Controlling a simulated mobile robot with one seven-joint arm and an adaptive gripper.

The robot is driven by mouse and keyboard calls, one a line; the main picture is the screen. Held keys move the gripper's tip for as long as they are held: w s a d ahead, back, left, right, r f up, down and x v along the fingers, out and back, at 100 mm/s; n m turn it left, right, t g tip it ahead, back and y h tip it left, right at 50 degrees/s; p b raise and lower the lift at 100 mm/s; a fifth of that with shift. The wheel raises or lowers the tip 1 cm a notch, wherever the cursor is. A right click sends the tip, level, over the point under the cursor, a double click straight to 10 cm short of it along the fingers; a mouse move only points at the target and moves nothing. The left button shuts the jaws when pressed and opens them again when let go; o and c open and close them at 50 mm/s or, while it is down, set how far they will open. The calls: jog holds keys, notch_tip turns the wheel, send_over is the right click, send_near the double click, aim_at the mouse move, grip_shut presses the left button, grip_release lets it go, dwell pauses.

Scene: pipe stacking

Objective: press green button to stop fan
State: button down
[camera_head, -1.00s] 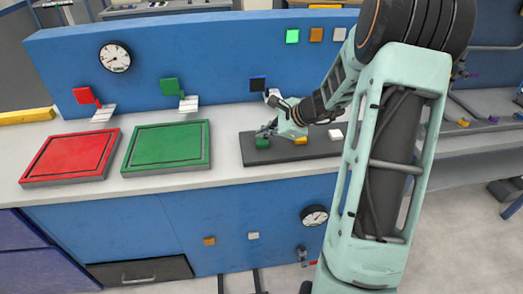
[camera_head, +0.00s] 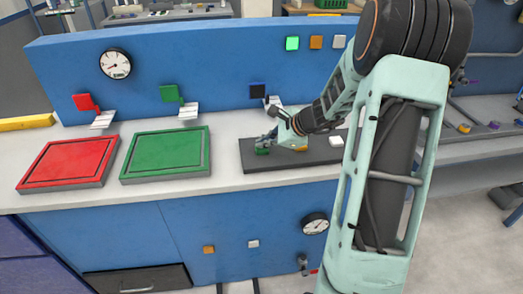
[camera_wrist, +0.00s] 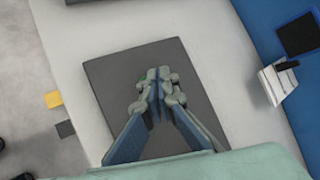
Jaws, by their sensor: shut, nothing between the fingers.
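The green button (camera_head: 262,151) sits at the left end of a dark grey panel (camera_head: 285,160) on the worktop. My gripper (camera_head: 268,139) is shut and empty, pointing down just above and beside the green button. In the head view I cannot tell whether the fingertips touch it. In the wrist view my gripper (camera_wrist: 158,79) has its fingertips together over the dark panel (camera_wrist: 108,82). They hide nearly all of the green button there; only a small green trace shows by the left fingertip. No fan is clearly seen.
A yellow button (camera_head: 302,148), partly hidden by my gripper, and a white button (camera_head: 336,141) are on the same panel. A red pad (camera_head: 68,163) and a green pad (camera_head: 166,152) lie to the left.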

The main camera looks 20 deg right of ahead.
aim_at(264, 150)
jog(key=shift+f, duration=0.1)
dwell(0.5)
jog(key=shift+f+b, duration=0.4)
jog(key=shift+b, duration=0.2)
jog(key=shift+r, duration=0.45)
jog(key=shift+r+p, duration=0.1)
jog(key=shift+p, duration=0.2)
notch_tip(264, 150, up, 6)
jog(key=p, duration=0.4)
jog(key=shift+d, duration=0.1)
